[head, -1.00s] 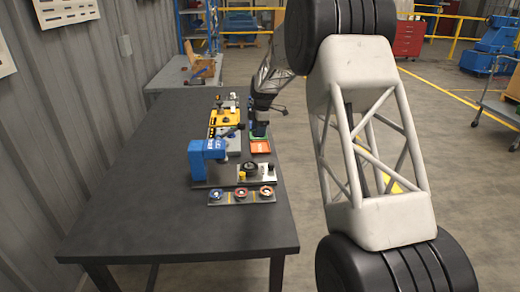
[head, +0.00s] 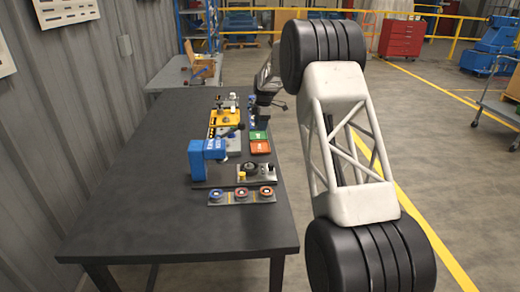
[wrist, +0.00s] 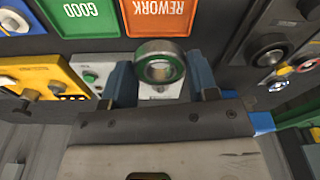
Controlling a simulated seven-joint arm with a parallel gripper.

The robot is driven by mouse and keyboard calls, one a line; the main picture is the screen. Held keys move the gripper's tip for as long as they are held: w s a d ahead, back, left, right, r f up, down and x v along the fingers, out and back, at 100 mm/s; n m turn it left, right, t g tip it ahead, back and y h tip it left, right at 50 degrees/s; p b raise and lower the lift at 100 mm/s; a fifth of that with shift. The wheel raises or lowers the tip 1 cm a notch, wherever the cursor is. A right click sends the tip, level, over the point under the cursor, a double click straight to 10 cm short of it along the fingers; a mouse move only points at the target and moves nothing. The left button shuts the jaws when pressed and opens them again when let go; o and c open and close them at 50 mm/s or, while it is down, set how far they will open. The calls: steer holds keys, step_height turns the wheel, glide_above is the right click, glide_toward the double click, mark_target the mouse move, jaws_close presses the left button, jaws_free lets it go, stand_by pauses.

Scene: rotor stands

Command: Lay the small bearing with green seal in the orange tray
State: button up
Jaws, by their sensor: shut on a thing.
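The small bearing with green seal (wrist: 161,66) is a metal ring with a green band. In the wrist view it sits between the two blue fingers of my gripper (wrist: 162,80), which is shut on it. The orange tray (wrist: 160,14), marked REWORK, lies just beyond the bearing at the top of the wrist view. In the head view the orange tray (head: 260,147) is at the table's right side and looks empty. The bearing is too small to make out in the head view.
A green tray (head: 259,135) marked GOOD adjoins the orange one. A blue press (head: 207,158), a yellow fixture (head: 226,117) and a rack of coloured rings (head: 242,197) stand nearby. The table's front (head: 180,232) is clear.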

glide_above(260, 148)
steer(key=shift+d+f, duration=0.1)
steer(key=shift+f, duration=3)
steer(key=shift+w+f, duration=0.1)
steer(key=shift+f, duration=1.8)
steer(key=shift+f, duration=0.15)
steer(key=o, duration=0.7)
steer(key=r, duration=0.4)
steer(key=d+r, duration=0.1)
steer(key=r, duration=0.7)
steer(key=shift+w+d+r, duration=0.1)
steer(key=shift+d, duration=0.15)
